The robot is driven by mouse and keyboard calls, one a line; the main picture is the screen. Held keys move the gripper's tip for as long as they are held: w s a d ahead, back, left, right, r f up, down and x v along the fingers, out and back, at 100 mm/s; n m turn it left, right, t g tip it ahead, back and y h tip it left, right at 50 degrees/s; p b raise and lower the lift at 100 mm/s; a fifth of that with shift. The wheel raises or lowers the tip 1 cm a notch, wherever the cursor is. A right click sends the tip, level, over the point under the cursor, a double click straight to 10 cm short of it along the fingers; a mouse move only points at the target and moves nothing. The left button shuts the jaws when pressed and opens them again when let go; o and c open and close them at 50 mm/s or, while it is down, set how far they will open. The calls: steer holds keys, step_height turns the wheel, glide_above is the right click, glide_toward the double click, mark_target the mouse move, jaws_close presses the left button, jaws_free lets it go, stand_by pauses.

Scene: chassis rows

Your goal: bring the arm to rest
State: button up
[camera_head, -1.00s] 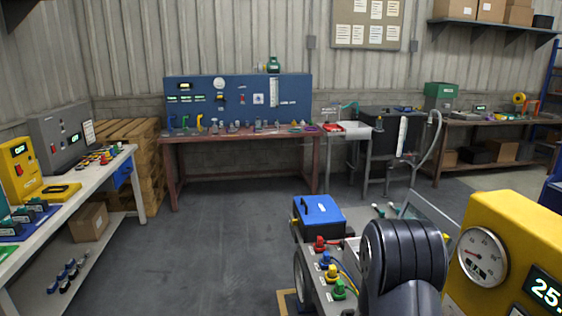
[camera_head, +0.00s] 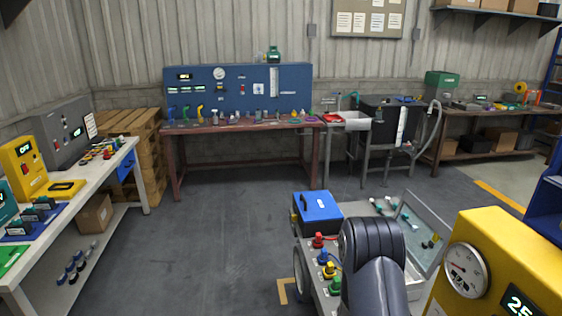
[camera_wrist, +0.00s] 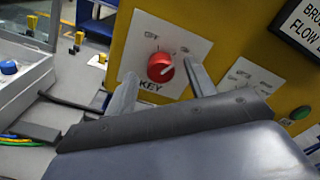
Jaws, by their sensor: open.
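My gripper (camera_wrist: 160,69) is open in the wrist view, its two grey fingers apart on either side of a red key knob (camera_wrist: 160,67). The knob sits on a white plate marked KEY on a yellow panel (camera_wrist: 225,45). Nothing shows held between the fingers. I cannot tell whether the fingertips touch the panel. In the head view my dark arm stands at the lower middle right, and my gripper is hidden there.
A yellow box with a round gauge (camera_head: 466,270) stands close to the right of my arm. A blue case (camera_head: 318,212) and colored knobs (camera_head: 327,268) are to its left. A white bench (camera_head: 62,195) is at left, a red-brown bench (camera_head: 243,128) at back. The grey floor between is clear.

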steer(key=a, duration=0.3)
steer(key=shift+s+a+b, duration=0.2)
steer(key=shift+a+b, duration=0.15)
